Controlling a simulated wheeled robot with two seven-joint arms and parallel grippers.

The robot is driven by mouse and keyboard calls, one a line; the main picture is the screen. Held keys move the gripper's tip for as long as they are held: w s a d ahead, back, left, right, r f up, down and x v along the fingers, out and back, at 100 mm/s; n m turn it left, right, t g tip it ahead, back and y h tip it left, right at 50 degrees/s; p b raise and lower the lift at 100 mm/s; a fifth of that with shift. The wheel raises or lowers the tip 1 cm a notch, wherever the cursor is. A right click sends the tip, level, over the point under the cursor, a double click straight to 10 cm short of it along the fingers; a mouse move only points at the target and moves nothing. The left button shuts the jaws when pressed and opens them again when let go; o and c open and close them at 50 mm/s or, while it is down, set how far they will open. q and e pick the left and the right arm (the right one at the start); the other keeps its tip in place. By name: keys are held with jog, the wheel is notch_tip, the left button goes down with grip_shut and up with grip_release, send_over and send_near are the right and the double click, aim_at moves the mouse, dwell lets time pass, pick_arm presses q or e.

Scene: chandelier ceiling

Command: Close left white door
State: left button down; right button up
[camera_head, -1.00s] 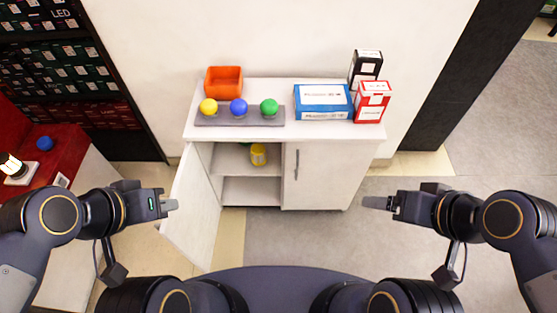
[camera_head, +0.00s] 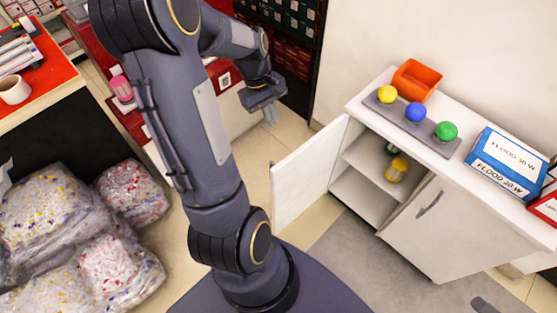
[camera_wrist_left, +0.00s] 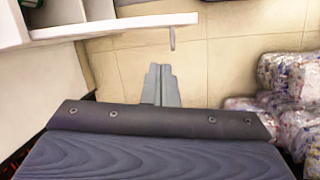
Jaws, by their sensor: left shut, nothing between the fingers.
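The left white door (camera_head: 308,172) of the cabinet stands wide open, swung out toward me. In the left wrist view the door (camera_wrist_left: 115,27) is seen from above, with its handle (camera_wrist_left: 172,38) at its free end. My left gripper (camera_head: 270,116) is shut and empty, on the outer side of the door and apart from it in the head view. Its closed fingers (camera_wrist_left: 161,85) point toward the floor tiles below the handle in the wrist view. A grey tip, probably my right gripper (camera_head: 484,306), shows at the bottom edge; its jaws are hidden.
The cabinet top (camera_head: 365,98) holds an orange bin (camera_head: 416,80), coloured balls on a grey tray and boxes. A yellow item (camera_head: 396,169) is on the inner shelf. Stuffed clear bags (camera_head: 60,220) lie at left. Floor beside the door is clear.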

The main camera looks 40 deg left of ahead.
pick_arm(q)
jog(key=d+f+n+b, duration=0.1)
jog(key=d+f+n, duration=0.1)
jog(key=f, duration=1.2)
jog(key=shift+s+d+f+g+b, duration=0.15)
jog(key=shift+s+d+g+b, duration=0.2)
jog(key=shift+d, duration=0.35)
jog(key=shift+d, duration=0.1)
